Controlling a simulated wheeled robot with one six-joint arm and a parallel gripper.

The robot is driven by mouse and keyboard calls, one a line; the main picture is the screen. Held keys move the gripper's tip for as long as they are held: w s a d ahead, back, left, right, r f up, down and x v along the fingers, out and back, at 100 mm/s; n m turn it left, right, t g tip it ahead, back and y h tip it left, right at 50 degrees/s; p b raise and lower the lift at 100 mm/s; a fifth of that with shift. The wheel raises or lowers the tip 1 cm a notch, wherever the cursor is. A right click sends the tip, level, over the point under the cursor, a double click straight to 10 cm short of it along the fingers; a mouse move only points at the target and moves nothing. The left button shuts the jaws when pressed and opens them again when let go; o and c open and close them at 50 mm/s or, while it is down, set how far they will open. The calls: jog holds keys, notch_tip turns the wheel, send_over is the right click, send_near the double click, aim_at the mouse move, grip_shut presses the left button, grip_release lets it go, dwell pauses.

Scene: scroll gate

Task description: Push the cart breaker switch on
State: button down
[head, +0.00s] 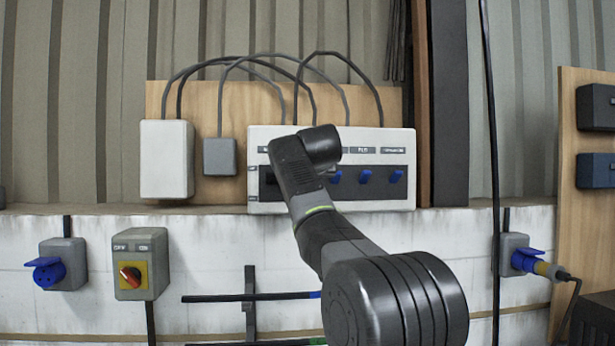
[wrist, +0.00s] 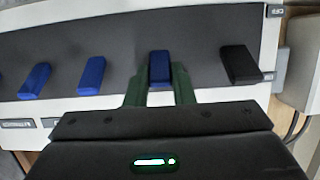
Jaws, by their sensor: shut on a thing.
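The breaker panel (head: 330,205) is a white box on a wooden board, with a row of blue switches and one black switch (wrist: 240,65). In the wrist view the panel appears upside down. My gripper (wrist: 160,86) has its two dark green fingers on either side of the blue switch (wrist: 160,66) beside the black one, closed on it. The label for this switch is hidden behind my gripper, so I cannot tell which name it bears. In the head view my arm hides the gripper and that part of the panel.
A white box (head: 167,160) and a small grey box (head: 220,157) are left of the panel, with cables looping above. Another blue switch (wrist: 92,75) is close beside the held one. Below are a red rotary switch (head: 131,275) and blue sockets (head: 47,272).

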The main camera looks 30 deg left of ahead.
jog(key=shift+w+r+g+h, duration=0.1)
jog(key=shift+r+g+h, duration=0.2)
jog(key=shift+r, duration=0.05)
dwell(0.4)
jog(key=c, duration=1.2)
grip_release()
jog(key=shift+f, duration=0.1)
jog(key=shift+c, duration=0.2)
jog(key=b+v, duration=0.2)
jog(key=v, duration=1.1)
jog(key=shift+d+r, duration=0.2)
jog(key=shift+r, duration=0.2)
jog(key=x, duration=0.4)
jog(key=p+x, duration=0.1)
jog(key=x, duration=0.4)
jog(key=p+x, duration=0.1)
jog(key=x, duration=0.3)
jog(key=shift+a+f, duration=0.3)
jog(key=shift+f, duration=0.15)
